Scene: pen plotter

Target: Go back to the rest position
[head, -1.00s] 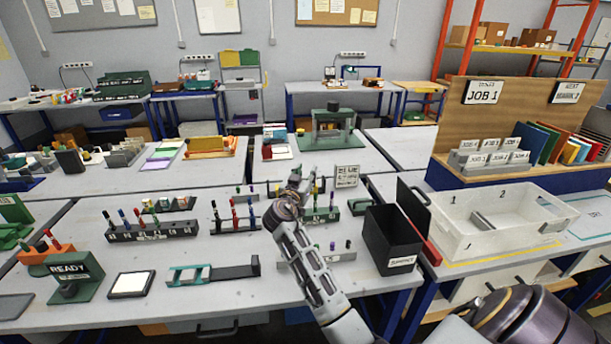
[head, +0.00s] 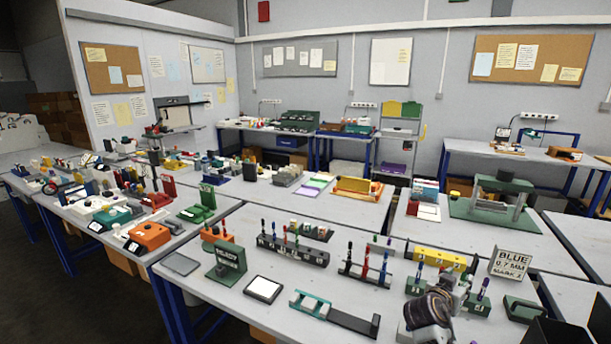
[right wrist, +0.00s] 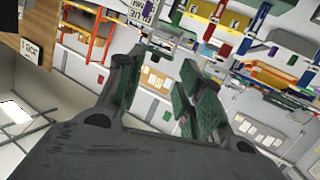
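My right gripper (head: 452,292) is low at the right of the head view, over the front bench near the row of marker pens and the "BLUE 0.7 MM" sign (head: 509,264). The wrist largely hides its fingers there. In the right wrist view the two green-padded fingers of the right gripper (right wrist: 160,80) stand apart, with nothing visible between them. My left gripper is in neither view.
A pen rack (head: 292,250), a "READY" stand (head: 227,260), a white pad (head: 263,289) and a teal-and-black fixture (head: 335,313) lie on the front bench. A green press (head: 503,205) stands behind. Bare floor shows at lower left.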

